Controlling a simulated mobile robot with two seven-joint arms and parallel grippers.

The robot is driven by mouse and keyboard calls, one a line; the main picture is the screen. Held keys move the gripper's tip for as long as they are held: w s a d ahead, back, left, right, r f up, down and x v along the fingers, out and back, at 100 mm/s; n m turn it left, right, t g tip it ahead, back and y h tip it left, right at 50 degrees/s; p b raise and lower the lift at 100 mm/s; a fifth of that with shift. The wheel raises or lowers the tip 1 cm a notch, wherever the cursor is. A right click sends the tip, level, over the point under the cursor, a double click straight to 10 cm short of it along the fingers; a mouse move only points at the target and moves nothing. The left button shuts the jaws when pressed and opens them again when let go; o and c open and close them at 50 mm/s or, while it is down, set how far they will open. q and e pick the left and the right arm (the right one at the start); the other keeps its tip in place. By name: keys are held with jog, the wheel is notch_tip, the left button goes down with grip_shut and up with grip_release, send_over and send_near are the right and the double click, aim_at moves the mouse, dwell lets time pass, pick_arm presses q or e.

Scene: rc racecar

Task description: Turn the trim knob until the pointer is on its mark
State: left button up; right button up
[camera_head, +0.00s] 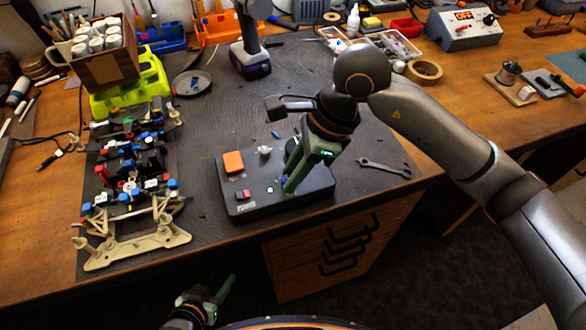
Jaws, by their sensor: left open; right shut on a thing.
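A dark grey control box (253,174) lies on the mat near the table's front edge. It carries an orange square pad (233,162), a small pale knob or lever (264,151), a red button (243,194) and a small lit spot (270,189). My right gripper (289,186) reaches down onto the box's right part, its green fingers shut on what appears to be the trim knob. The fingers hide the knob, and I cannot make out its pointer or mark. My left gripper (218,294) is open and empty, low in front of the table.
An RC car chassis (130,190) stands on the mat at left, with a bright green body and a crate of pots behind. A wrench (385,168) lies right of the box. A cordless drill (250,58) stands behind. The mat's middle (215,120) is mostly clear.

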grip_shut()
